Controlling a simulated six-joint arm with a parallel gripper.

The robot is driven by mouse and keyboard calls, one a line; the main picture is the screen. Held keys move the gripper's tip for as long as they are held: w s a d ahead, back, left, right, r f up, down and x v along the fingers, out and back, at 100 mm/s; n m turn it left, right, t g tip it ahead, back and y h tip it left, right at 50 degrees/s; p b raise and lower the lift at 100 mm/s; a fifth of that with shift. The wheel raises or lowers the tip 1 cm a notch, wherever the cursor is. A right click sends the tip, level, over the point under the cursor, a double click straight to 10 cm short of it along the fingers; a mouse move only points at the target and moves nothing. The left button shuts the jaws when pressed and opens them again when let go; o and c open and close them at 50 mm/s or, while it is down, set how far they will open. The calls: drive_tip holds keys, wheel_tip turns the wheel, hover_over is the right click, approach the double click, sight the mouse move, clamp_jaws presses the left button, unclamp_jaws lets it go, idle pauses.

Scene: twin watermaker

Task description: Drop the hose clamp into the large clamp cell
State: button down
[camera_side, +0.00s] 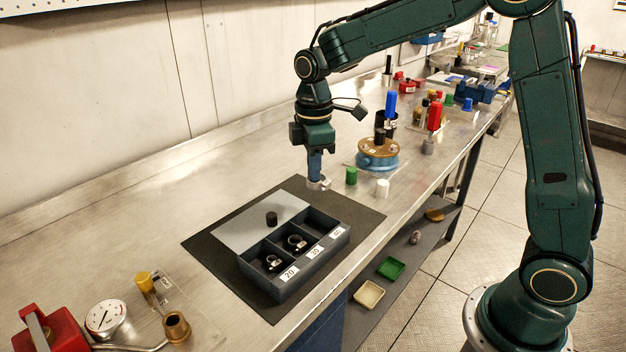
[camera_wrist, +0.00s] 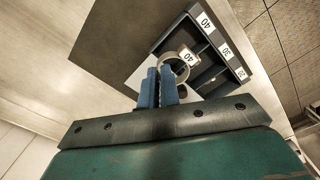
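My gripper (camera_side: 316,182) is shut on a silver ring-shaped hose clamp (camera_side: 321,185) with a white tag. In the wrist view the clamp (camera_wrist: 172,64), tagged 40, shows at the tips of the blue fingers (camera_wrist: 160,74). The clamp is above the far right part of the dark mat, behind the box. The dark sorter box (camera_side: 281,290) has three cells with labels along its front. The large clamp cell, labelled 40 (camera_wrist: 205,22), is at the right end in the side view and looks empty. The 20 and 30 cells each hold a smaller clamp.
A grey lid (camera_side: 245,232) with a black knob (camera_side: 271,218) lies beside the box on the mat (camera_side: 222,262). Green (camera_side: 351,175) and white (camera_side: 382,188) caps stand right of my gripper, with a blue-based fixture (camera_side: 377,160) behind. A gauge (camera_side: 106,319) is front left.

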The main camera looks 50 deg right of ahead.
drive_tip(key=shift+f, duration=1.2)
drive_tip(key=c, duration=1.6)
unclamp_jaws()
drive_tip(key=shift+o, duration=0.2)
wheel_tip(320, 180, up, 14)
